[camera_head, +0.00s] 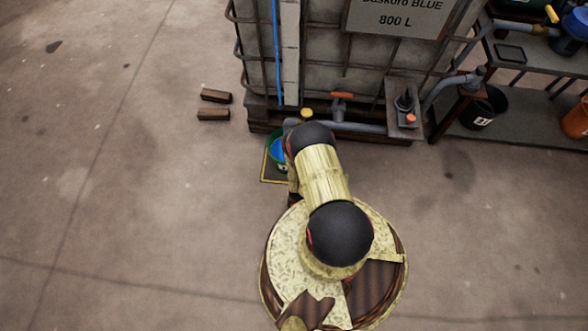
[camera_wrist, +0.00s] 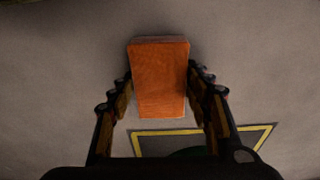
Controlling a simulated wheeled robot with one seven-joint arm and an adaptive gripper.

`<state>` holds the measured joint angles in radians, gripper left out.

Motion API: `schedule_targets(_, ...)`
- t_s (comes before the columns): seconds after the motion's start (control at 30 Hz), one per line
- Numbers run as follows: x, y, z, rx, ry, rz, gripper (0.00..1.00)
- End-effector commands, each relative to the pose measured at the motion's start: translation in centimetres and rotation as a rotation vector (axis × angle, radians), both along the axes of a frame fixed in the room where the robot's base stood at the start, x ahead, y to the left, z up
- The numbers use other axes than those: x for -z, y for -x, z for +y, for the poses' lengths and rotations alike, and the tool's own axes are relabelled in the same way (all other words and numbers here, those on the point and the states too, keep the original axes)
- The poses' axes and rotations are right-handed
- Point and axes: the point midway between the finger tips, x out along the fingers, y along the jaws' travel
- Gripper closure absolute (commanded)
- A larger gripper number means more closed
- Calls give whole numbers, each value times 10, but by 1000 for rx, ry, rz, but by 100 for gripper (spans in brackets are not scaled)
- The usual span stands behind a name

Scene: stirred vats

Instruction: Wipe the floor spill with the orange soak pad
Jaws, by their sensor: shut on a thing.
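The orange soak pad (camera_wrist: 161,80) is a block held between the two fingers of my gripper (camera_wrist: 161,88) in the wrist view. My gripper is shut on it. Bare grey floor shows beyond the pad, and I cannot tell how high the pad is above it. In the head view my own arm hides the gripper and the pad. A small green container with blue liquid (camera_head: 277,150) stands under the tank's pipe, on a dark mat with a yellow border (camera_head: 272,181). I cannot make out the floor spill in either view.
A large caged tank (camera_head: 400,60) with a pipe and an orange-handled valve (camera_head: 341,95) stands at the back. Two brown blocks (camera_head: 214,104) lie on the floor at its left. A shelf with a black bucket (camera_head: 482,108) is at right.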

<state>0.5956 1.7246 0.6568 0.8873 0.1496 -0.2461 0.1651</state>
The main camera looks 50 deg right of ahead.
Motion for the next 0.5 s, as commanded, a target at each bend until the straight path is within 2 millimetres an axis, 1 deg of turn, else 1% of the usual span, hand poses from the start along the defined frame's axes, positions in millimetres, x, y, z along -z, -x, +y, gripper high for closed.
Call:
schedule_targets(0.03, 2, 5, -1, 4, -1, 3, 74)
schedule_targets(0.23, -1, 7, -2, 0, -2, 3, 75)
schedule_targets(0.37, 0, 4, 0, 0, -1, 2, 75)
schedule_targets(0.5, 0, -4, 6, -4, -1, 2, 75)
